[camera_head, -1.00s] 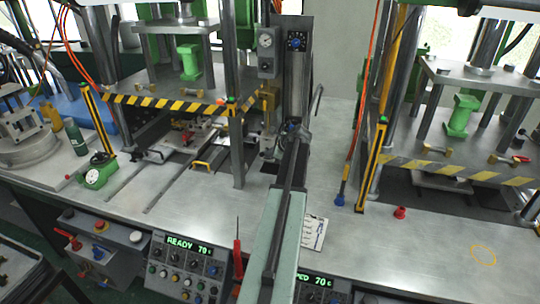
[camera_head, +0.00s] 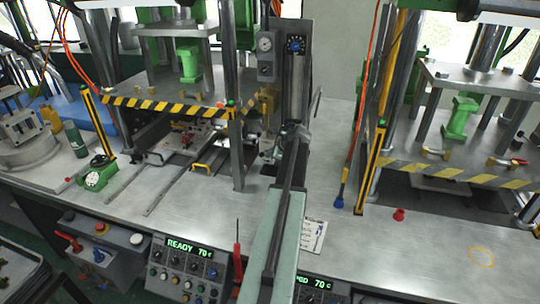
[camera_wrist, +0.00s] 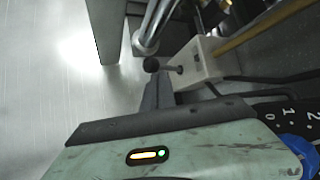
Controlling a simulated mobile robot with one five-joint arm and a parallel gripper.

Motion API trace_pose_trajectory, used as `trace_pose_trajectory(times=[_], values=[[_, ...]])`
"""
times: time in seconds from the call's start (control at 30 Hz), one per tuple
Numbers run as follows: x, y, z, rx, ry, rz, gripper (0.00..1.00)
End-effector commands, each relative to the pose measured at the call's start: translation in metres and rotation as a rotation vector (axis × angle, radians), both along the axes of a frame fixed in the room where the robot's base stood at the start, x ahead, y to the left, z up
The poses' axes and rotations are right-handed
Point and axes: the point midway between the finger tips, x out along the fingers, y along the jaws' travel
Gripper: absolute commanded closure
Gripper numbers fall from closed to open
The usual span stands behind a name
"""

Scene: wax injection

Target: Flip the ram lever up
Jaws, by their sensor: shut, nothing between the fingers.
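A short lever with a black ball knob (camera_wrist: 151,64) sticks out from a pale block (camera_wrist: 198,60) in the wrist view; I take it for the ram lever. Its rod runs from the block on the right to the knob on the left. My gripper (camera_wrist: 158,80) is shut and empty, its dark fingertips just below the knob in the picture. I cannot tell whether they touch it. In the head view my arm reaches from the bottom middle to the left press, and my gripper (camera_head: 298,132) is small there. The lever is not clear in that view.
A metal upright (camera_wrist: 102,30) stands left of the lever in the wrist view, with a shiny rod beside it. A blue dial knob (camera_wrist: 296,152) is at lower right. In the head view, a control panel (camera_head: 188,270) reads READY. Bare bench (camera_head: 430,235) lies to the right.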

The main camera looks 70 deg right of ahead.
Motion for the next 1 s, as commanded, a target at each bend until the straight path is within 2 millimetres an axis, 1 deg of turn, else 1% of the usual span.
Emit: trace_pose_trajectory(times=[0.03,0.17,0.27,0.47,0.5,0.53,0.6,0.8,0.9,1.0], values=[[0.006,0.003,0.002,0.005,-0.013,0.007,1.00],[0.006,0.002,-0.002,0.006,-0.013,0.007,1.00],[0.004,-0.002,-0.011,0.006,-0.012,0.008,1.00],[-0.007,-0.016,-0.038,0.005,-0.004,0.008,1.00],[-0.011,-0.017,-0.036,0.005,-0.003,0.008,1.00],[-0.016,-0.013,-0.021,0.006,-0.003,0.007,1.00],[-0.026,-0.009,-0.008,0.006,-0.003,0.005,1.00],[-0.052,0.004,0.025,0.005,-0.001,0.005,1.00],[-0.063,0.010,0.037,0.005,-0.001,0.006,1.00],[-0.070,0.012,0.042,0.005,-0.001,0.007,1.00]])
